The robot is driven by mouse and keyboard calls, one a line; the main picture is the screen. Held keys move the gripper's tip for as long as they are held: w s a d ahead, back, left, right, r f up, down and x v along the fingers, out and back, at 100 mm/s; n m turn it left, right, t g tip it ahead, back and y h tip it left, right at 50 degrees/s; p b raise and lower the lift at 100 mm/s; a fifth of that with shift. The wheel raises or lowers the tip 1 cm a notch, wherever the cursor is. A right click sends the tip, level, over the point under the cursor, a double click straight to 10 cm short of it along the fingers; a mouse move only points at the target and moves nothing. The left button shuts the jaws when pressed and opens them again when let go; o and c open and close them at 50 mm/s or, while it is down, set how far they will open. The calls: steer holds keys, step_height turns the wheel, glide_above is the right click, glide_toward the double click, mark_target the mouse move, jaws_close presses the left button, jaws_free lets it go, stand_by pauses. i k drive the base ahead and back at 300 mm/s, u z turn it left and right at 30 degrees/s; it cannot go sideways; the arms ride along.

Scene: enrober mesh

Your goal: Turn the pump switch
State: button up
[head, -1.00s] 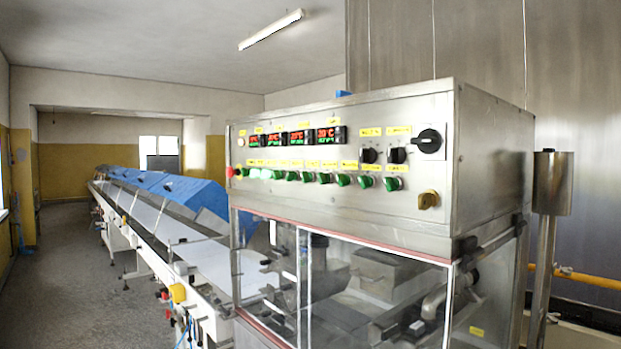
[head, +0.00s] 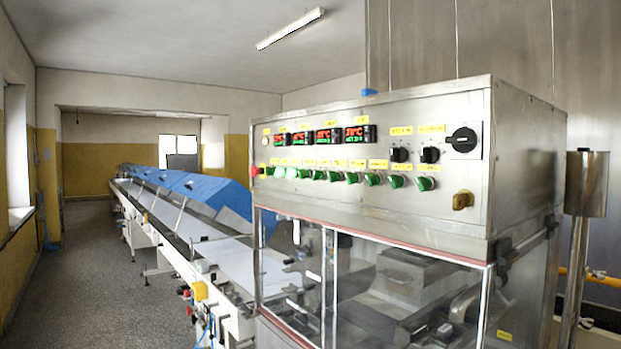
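The steel control panel (head: 330,190) stands right of centre in the head view. A row of green switches (head: 350,178) runs along it under yellow labels. Two black rotary knobs (head: 399,154) (head: 430,155) sit above the row's right end. A large black rotary switch (head: 463,140) is at the upper right, on a pale plate. A brownish-yellow knob (head: 462,201) is at the lower right. The labels are too small to read, so I cannot tell which one is the pump switch. My gripper is not in view.
Red digital displays (head: 327,136) and a red button (head: 254,171) are on the panel. A clear-walled enclosure (head: 400,290) is below it. A long conveyor with blue covers (head: 190,190) runs back on the left. Open floor (head: 95,270) lies left of it. A steel post (head: 583,215) stands right.

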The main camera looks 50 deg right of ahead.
mark_target(317, 175)
steer(key=u, duration=0.05)
steer(key=i, duration=1)
steer(key=z, duration=0.05)
